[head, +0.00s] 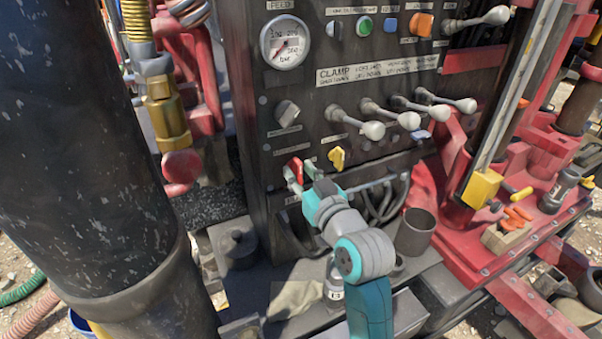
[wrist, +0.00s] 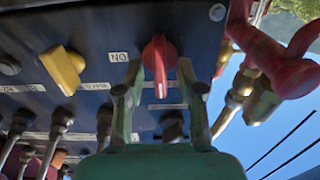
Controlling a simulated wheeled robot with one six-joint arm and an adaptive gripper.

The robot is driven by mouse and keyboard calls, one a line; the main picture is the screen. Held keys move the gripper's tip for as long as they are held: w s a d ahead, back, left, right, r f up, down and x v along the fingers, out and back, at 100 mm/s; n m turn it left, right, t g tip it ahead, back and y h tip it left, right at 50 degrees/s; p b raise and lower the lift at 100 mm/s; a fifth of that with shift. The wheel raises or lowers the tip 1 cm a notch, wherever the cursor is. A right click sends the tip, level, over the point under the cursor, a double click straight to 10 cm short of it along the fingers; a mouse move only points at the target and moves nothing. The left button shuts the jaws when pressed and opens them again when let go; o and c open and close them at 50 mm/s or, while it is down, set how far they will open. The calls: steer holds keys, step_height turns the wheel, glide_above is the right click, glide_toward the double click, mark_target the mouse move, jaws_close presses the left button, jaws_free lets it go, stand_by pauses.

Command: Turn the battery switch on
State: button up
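The battery switch is a red handle (head: 296,166) low on the left of the dark control panel. In the wrist view the red handle (wrist: 160,58) points down the picture, with a small label reading ON or NO to its left. My gripper (head: 301,174) is at the panel in front of the handle. In the wrist view its two fingers (wrist: 160,80) are apart, one on each side of the handle, with a visible gap on both sides. No grip on the handle shows. The handle's base is partly hidden in the head view.
A yellow knob (head: 337,158) sits right of the switch. Several grey levers (head: 372,130) stick out above it. A dark cup (head: 414,232) stands on the ledge below. In the wrist view a red valve part (wrist: 290,75) is close on the right. A large dark cylinder (head: 80,150) fills the left.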

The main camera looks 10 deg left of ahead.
jaws_close()
stand_by(0.4)
steer(key=m, duration=0.4)
steer(key=shift+w+d+m, duration=0.1)
steer(key=shift+m, duration=0.3)
steer(key=shift+w+d+f+m, duration=0.1)
steer(key=shift+f+m, duration=0.1)
steer(key=shift+m, duration=3.05)
steer(key=shift+d+f+m, duration=0.1)
steer(key=shift+f+m, duration=0.05)
steer(key=shift+m, duration=3.1)
